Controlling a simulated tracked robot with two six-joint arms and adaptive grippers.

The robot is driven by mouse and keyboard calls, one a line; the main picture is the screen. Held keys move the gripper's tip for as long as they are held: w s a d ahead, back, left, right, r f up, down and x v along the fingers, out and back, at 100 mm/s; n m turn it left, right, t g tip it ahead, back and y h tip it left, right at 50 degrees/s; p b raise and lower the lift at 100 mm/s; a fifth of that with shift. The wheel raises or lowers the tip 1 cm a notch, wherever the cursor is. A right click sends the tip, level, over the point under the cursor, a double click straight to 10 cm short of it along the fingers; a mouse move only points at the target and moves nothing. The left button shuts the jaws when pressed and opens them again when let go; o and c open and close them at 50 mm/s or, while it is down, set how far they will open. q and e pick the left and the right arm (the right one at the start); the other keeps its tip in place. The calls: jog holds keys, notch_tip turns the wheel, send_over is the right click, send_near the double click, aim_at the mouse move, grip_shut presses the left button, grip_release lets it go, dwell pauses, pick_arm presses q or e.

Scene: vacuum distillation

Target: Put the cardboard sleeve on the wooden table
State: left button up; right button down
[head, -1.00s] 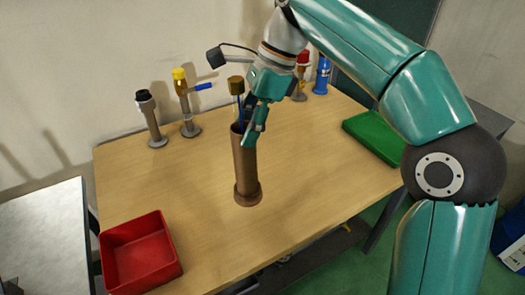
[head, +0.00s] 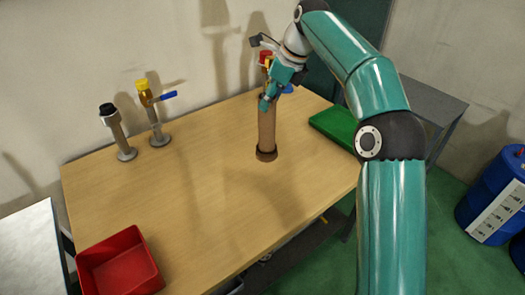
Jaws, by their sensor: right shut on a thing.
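The cardboard sleeve (head: 267,128) is a tall brown tube with a wider ring at its bottom. In the head view it is upright over the back right part of the wooden table (head: 190,205). My right gripper (head: 265,103) is shut on the sleeve's upper end, coming down from above and behind. The gripper and wrist partly cover the sleeve's top. I cannot tell whether the sleeve's bottom touches the table or is slightly above it. My left gripper is not in view.
A red tray (head: 120,264) sits at the table's front left. Two valve taps, one black-topped (head: 117,132) and one yellow-topped (head: 152,112), stand along the back left. A green tray (head: 335,128) lies at the right. The middle of the table is clear.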

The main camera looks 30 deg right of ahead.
aim_at(273, 129)
notch_tip(273, 129, down, 11)
jog(key=shift+f+b, duration=0.2)
jog(key=shift+b, duration=0.65)
jog(key=shift+f, duration=2.2)
jog(key=c, duration=0.6)
grip_release()
jog(key=shift+o, duration=0.2)
jog(key=v, duration=1.2)
